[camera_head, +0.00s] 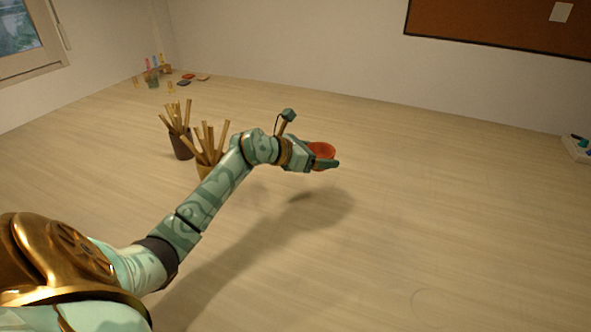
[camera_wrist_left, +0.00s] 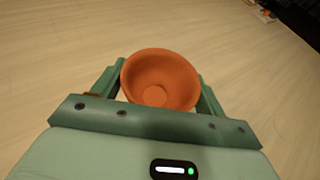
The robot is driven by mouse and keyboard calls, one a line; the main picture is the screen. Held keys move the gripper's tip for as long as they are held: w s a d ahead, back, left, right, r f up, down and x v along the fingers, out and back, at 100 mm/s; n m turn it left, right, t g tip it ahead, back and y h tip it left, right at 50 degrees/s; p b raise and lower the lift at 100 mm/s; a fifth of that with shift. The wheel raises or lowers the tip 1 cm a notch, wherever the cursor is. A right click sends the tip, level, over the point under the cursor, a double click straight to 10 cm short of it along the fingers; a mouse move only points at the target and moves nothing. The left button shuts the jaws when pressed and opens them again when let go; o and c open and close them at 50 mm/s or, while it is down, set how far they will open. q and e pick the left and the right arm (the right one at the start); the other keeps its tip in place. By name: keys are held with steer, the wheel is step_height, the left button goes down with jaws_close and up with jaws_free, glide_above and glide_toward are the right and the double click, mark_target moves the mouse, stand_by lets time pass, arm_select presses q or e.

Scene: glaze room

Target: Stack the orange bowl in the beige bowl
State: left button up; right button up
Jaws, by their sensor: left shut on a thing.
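My left gripper (camera_head: 326,160) is shut on the orange bowl (camera_head: 321,150) and holds it above the table, with a shadow on the wood below. In the left wrist view the orange bowl (camera_wrist_left: 161,79) sits between the two green fingers of the left gripper (camera_wrist_left: 160,88), with its hollow inside partly facing the camera. I see no beige bowl in either view; it may be hidden behind my arm or out of frame. My right gripper is not in view.
Small coloured items (camera_head: 160,70) sit at the far left corner. A pale tray (camera_head: 577,149) is at the right edge. The table's middle and right are clear.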

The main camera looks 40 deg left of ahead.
arm_select(q)
steer(key=w+a+n+y+b, duration=0.2)
steer(key=w+a+n+y, duration=0.1)
steer(key=w+a, duration=0.4)
steer(key=shift+t, duration=0.3)
steer(key=f, duration=0.1)
steer(key=a+f+b, duration=0.1)
steer(key=f, duration=0.2)
steer(key=shift+s+a+f+b, duration=0.25)
steer(key=shift+s+a+b, duration=0.05)
steer(key=shift+b, duration=0.05)
step_height(320, 180, down, 5)
steer(key=shift+r+b, duration=0.15)
steer(key=shift+b, duration=0.6)
steer(key=shift+r, duration=0.1)
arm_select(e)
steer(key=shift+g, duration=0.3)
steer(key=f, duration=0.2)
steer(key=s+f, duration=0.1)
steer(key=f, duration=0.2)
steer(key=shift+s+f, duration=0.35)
arm_select(q)
steer(key=o, duration=1)
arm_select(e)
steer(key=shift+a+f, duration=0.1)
